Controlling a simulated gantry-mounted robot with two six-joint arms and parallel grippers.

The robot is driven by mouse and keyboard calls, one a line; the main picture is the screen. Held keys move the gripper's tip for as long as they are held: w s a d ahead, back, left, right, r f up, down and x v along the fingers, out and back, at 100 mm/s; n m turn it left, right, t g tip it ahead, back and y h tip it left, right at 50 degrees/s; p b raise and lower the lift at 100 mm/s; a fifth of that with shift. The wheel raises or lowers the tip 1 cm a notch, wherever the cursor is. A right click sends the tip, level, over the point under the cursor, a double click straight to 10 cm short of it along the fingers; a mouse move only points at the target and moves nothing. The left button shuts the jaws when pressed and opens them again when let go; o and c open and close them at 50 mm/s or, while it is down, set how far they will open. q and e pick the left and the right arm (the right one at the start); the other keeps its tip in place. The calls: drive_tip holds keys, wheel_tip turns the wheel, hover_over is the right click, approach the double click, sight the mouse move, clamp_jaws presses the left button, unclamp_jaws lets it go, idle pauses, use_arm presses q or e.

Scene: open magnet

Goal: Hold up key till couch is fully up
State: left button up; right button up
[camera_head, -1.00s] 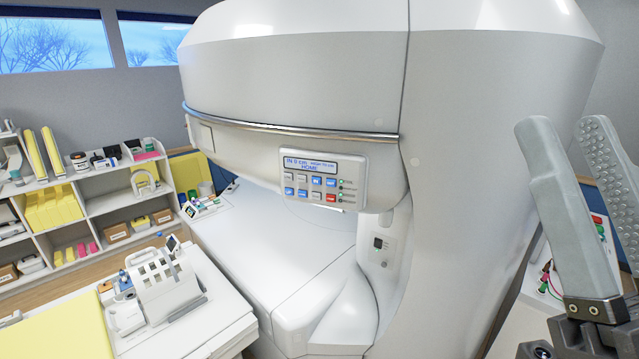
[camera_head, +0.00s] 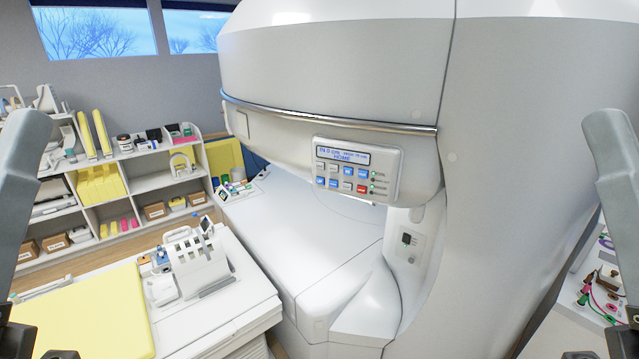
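The control panel (camera_head: 357,172) is on the magnet's front, with a lit blue display (camera_head: 343,155) and rows of white, blue and red keys. The display's lower line reads HOME; key labels are too small to read.
The big white magnet (camera_head: 540,120) fills the middle and right. A shelf (camera_head: 145,183) with yellow pads and boxes stands at back left. A side surface (camera_head: 570,318) with cables and small items is at lower right. The space before the panel is clear.

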use_arm(q)
clamp_jaws()
idle(1.4)
